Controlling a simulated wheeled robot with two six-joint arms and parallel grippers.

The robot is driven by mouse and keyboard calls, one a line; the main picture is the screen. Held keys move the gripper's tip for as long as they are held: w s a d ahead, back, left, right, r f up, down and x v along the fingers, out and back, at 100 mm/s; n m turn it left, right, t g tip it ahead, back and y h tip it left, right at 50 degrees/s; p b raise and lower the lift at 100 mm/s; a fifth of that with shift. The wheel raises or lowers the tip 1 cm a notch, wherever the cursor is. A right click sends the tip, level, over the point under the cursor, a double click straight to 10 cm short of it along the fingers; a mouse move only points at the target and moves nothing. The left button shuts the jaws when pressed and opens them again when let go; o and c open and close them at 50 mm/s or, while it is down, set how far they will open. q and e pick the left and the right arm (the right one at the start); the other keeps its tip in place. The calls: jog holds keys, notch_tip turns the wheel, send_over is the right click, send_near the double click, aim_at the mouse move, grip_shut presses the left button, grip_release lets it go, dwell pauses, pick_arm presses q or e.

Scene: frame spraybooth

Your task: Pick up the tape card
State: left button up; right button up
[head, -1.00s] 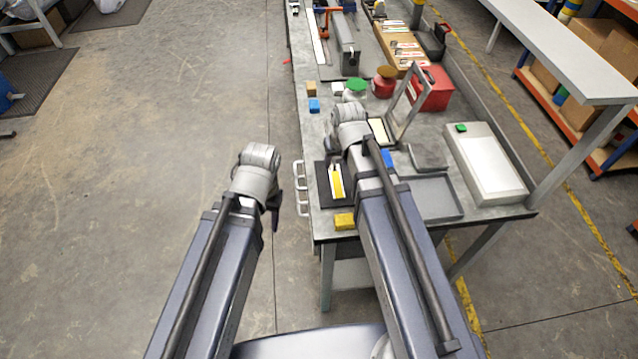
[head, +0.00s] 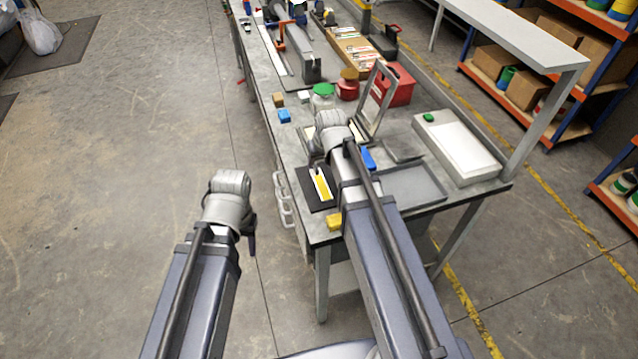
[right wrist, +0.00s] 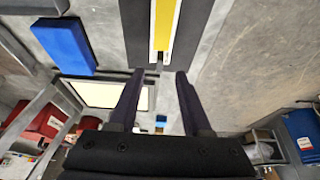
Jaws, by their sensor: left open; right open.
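The tape card, white with a yellow strip, (head: 320,184) lies on a black mat (head: 308,191) near the front left of the bench. In the right wrist view the card (right wrist: 163,28) shows at the top, over the dark mat (right wrist: 137,30). My right gripper (right wrist: 161,73) is open, its two dark fingers pointing at the card's near end, with nothing between them. In the head view its fingers are mostly hidden by my right wrist. My left gripper (head: 251,236) is open and empty, over the floor left of the bench.
A yellow block (head: 334,221) sits near the bench's front edge. A blue block (right wrist: 62,45) lies beside the mat. A grey tray (head: 425,190), an upright metal frame (head: 374,100) and a red box (head: 398,88) stand to the right.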

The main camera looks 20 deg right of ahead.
aim_at(317, 169)
jog(key=shift+f, duration=0.1)
jog(key=b+x, duration=0.4)
jog(key=x, duration=0.1)
jog(key=shift+f+b, duration=0.15)
jog(key=shift+b, duration=0.25)
grip_shut()
dwell(0.4)
